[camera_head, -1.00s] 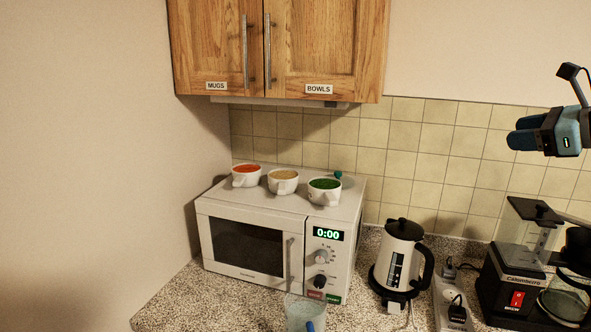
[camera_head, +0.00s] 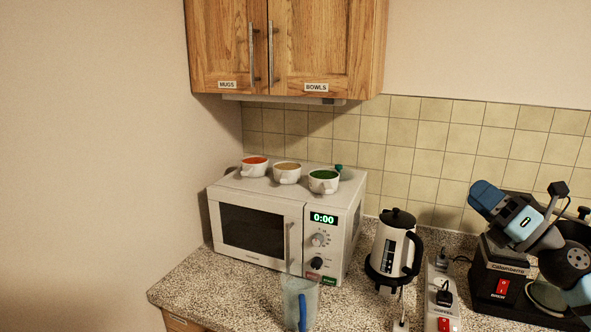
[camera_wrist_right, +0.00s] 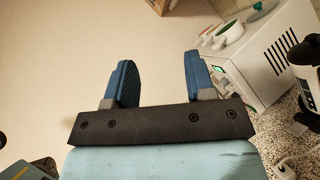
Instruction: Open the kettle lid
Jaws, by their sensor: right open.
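The white kettle (camera_head: 388,247) stands upright on its black base on the counter, right of the microwave. Its black lid (camera_head: 398,217) is shut on top, and its black handle is on the right side. My right gripper (camera_head: 476,205) is up and to the right of the kettle, in front of the coffee maker, apart from the kettle. The right wrist view shows its two blue fingers (camera_wrist_right: 160,82) spread with nothing between them. In that view, part of the kettle (camera_wrist_right: 306,90) shows at the right edge. My left gripper is not in view.
A clear pitcher (camera_head: 298,300) with a blue handle stands at the counter's front. A power strip (camera_head: 437,295) and a coffee maker (camera_head: 502,270) are right of the kettle. A wooden cabinet (camera_head: 320,45) hangs above.

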